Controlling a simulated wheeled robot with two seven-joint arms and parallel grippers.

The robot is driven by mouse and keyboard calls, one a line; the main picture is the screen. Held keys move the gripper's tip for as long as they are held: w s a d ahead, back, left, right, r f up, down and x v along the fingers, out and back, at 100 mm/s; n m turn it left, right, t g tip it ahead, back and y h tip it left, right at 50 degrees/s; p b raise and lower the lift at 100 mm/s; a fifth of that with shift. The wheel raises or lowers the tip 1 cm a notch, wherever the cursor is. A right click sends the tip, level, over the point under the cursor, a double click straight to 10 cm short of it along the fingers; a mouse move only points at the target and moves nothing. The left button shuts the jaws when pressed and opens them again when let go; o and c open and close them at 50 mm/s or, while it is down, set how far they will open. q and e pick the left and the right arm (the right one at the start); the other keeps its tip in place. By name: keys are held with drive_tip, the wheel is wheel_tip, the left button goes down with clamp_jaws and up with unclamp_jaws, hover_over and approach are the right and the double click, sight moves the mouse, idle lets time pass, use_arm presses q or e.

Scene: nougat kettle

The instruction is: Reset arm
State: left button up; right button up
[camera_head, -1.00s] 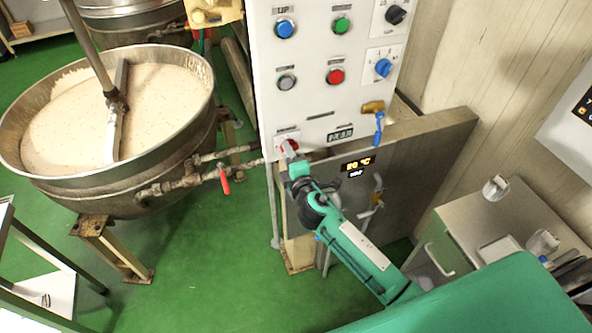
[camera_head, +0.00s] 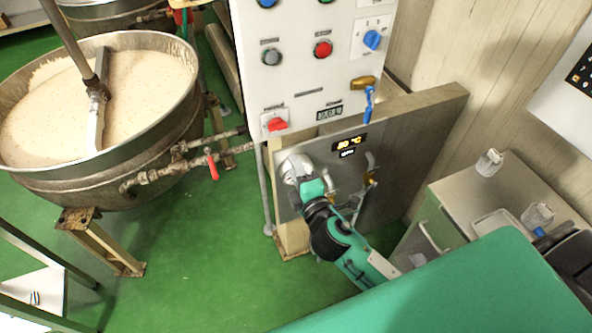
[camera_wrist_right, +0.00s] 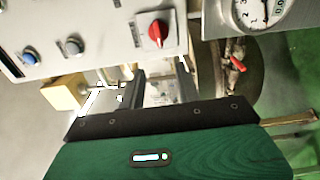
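My right arm reaches in from the lower right in the head view. Its gripper (camera_head: 292,170) is below the control panel (camera_head: 300,75), in front of the grey metal panel. It is apart from the red rotary switch (camera_head: 277,124) at the panel's lower left corner. In the right wrist view the dark fingers (camera_wrist_right: 160,88) stand apart with a gap between them and nothing held. The red switch (camera_wrist_right: 158,32) shows beyond them. My left gripper is not in view.
A large kettle (camera_head: 95,175) of pale mix stands at the left, with pipes and a red-handled valve (camera_head: 212,166). A metal cabinet (camera_head: 465,205) stands at the right. Green floor is open below the kettle.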

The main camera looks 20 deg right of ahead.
idle(0.3)
wheel_tip(320, 180, down, 25)
drive_tip(key=s+d+m+g, duration=0.2)
drive_tip(key=d+m+g, duration=0.1)
drive_tip(key=m+g, duration=0.15)
drive_tip(key=s+d+f+m+g, duration=0.15)
drive_tip(key=s+f, duration=0.25)
drive_tip(key=f, duration=0.4)
drive_tip(key=s+d+f+m+g, duration=0.1)
drive_tip(key=s+f+g, duration=0.2)
drive_tip(key=s+f, duration=0.35)
drive_tip(key=s+f+m+g, duration=0.2)
drive_tip(key=s+f+m, duration=0.1)
drive_tip(key=s+f, duration=0.4)
drive_tip(key=s+d+f+m+g, duration=0.1)
drive_tip(key=s+f+m+g, duration=0.2)
drive_tip(key=s+f, duration=0.5)
drive_tip(key=s+d+f+m+g, duration=0.1)
drive_tip(key=s+f+m+g, duration=0.2)
drive_tip(key=s+f, duration=0.4)
drive_tip(key=s, duration=0.9)
drive_tip(key=shift+s+d+f+h, duration=0.2)
drive_tip(key=shift+s+f+h, duration=0.05)
drive_tip(key=shift+s+h, duration=0.1)
